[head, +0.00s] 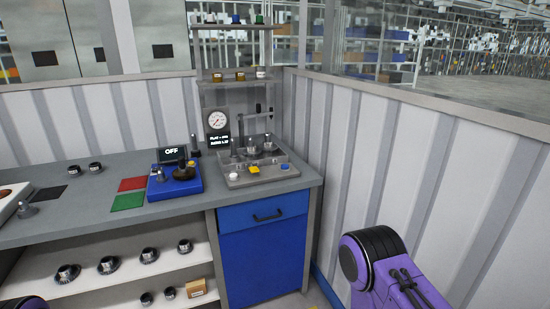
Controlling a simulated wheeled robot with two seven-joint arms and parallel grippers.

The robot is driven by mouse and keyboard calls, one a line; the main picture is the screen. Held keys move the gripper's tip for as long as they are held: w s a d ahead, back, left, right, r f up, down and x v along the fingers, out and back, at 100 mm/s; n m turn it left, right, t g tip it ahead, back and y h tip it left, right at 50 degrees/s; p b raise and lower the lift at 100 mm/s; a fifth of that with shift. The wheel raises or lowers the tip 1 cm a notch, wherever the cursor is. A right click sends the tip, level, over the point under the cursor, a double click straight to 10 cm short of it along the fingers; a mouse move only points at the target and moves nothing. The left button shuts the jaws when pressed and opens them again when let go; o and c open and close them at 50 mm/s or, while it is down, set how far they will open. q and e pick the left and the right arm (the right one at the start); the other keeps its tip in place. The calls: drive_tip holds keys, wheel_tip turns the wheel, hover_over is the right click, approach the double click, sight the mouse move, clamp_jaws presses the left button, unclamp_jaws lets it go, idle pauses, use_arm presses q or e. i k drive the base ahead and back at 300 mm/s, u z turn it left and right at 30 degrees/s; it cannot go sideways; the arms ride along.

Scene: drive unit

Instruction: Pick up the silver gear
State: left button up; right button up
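Several grey metallic gear-like parts stand on the shelf under the bench: a wide one (67,273) at the left, one (107,265) beside it, then one (149,255) and one (185,246) to the right. A small silver part (27,210) stands at the bench's left end by a white tray. I cannot tell which of these is the silver gear. Neither gripper is in view. Part of my purple arm shows at the lower right, and a small purple piece at the lower left corner.
The grey bench (90,220) holds two small dark parts (86,169), a red mat (132,183), a green mat (127,201), a blue fixture (175,184) marked OFF and a grey gauge station (262,173). A blue cabinet (264,255) stands below. A ribbed wall closes the right.

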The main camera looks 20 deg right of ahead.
sight(266, 148)
drive_tip(key=z, duration=0.95)
drive_tip(key=i, duration=1)
drive_tip(key=u, duration=0.45)
drive_tip(key=i, duration=0.55)
drive_tip(key=u, duration=0.7)
